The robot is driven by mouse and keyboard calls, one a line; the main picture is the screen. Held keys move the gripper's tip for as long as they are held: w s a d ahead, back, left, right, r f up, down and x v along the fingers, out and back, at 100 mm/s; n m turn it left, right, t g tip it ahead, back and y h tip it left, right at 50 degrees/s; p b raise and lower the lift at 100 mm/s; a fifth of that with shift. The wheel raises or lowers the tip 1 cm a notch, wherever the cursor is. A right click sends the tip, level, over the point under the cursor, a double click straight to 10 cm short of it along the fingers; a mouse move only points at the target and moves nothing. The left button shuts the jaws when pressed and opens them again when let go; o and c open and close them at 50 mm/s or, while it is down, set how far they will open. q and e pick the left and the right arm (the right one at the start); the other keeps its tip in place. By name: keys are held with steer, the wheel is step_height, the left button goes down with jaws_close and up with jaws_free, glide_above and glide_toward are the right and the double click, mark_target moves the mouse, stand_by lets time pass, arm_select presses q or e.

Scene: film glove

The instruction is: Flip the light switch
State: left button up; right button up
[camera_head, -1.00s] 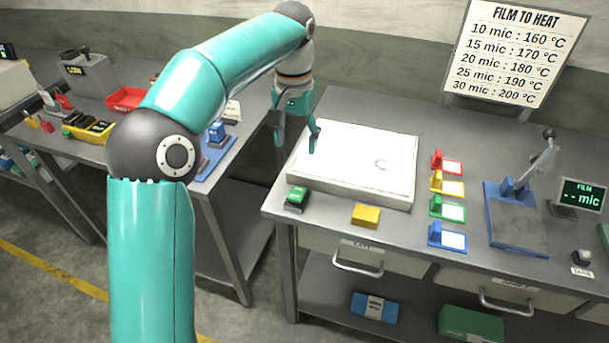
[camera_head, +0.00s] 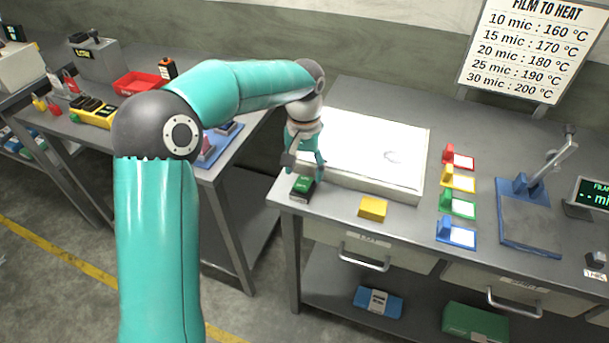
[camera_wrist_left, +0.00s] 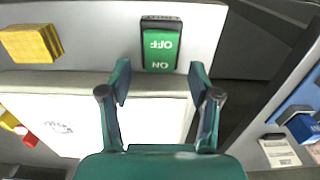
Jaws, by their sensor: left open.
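The light switch (camera_head: 303,187) is a green rocker in a dark housing at the front left corner of the right table. In the left wrist view the switch (camera_wrist_left: 161,46) shows the words OFF and ON, upside down. My left gripper (camera_head: 305,172) is open and empty, over the near left corner of the white light panel, just behind the switch. In the left wrist view its two fingers (camera_wrist_left: 159,72) point toward the switch, one to each side of its ON end. I cannot tell whether they touch it. My right gripper is not in view.
The white light panel (camera_head: 372,142) is lit. A yellow block (camera_head: 373,208) lies right of the switch. Coloured stands (camera_head: 457,206) and a blue lever press (camera_head: 528,215) are farther right. A gap separates this table from the left one, which holds a red tray (camera_head: 140,82).

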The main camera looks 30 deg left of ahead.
mark_target(303, 183)
arm_select(q)
steer(key=shift+f, duration=1.25)
